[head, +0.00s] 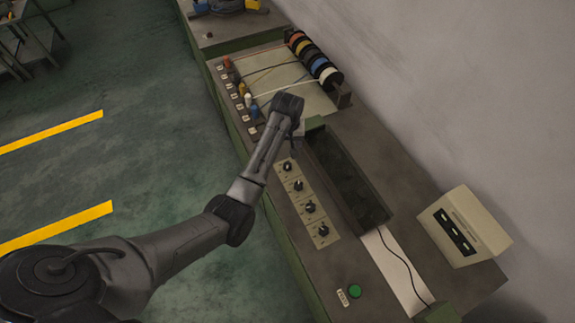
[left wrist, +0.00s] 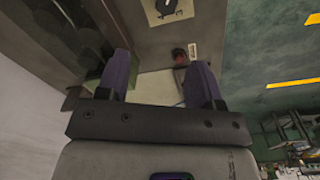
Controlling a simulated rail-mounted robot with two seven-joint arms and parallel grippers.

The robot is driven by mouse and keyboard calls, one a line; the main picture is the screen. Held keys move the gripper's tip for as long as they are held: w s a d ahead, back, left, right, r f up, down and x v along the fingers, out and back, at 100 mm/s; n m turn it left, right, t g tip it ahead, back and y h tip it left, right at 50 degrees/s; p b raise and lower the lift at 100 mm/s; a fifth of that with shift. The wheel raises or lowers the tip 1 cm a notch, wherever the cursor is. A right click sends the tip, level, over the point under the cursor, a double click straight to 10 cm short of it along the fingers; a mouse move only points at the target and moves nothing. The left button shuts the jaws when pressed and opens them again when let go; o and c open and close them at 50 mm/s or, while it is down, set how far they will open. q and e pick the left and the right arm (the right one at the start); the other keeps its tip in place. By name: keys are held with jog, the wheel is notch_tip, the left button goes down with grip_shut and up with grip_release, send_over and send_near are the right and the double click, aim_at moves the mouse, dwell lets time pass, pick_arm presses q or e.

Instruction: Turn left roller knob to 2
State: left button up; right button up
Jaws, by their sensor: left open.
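A beige panel (head: 305,205) on the bench carries a row of black knobs with white markings. One knob (head: 287,166) is nearest my gripper, and others (head: 298,185) (head: 310,207) (head: 323,230) follow toward the front. Their labels are too small to read, so I cannot tell which is the left roller knob. My left gripper (head: 297,145) is just beyond the panel's far end, partly hidden by its wrist. In the left wrist view its fingers (left wrist: 161,78) are apart with nothing held between them. A dark knob (left wrist: 172,7) on a pale plate shows at the top edge, beyond the fingertips.
A dark open trough (head: 345,175) runs beside the panel. Coloured spools (head: 312,55) and a row of coloured pegs (head: 240,92) lie farther back. A green button (head: 355,291) and a beige box (head: 465,225) stand toward the front. The wall is on the right.

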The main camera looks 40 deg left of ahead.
aim_at(287, 165)
pick_arm(q)
jog(key=f, duration=0.4)
jog(key=f+n+b, duration=0.1)
jog(key=f, duration=0.3)
jog(key=s+f+n, duration=0.1)
jog(key=f, duration=0.3)
jog(key=shift+d+f+g+b, duration=0.1)
jog(key=shift+g+b, duration=0.2)
jog(key=shift+b, duration=0.05)
jog(key=shift+f, duration=0.7)
jog(key=c, duration=0.9)
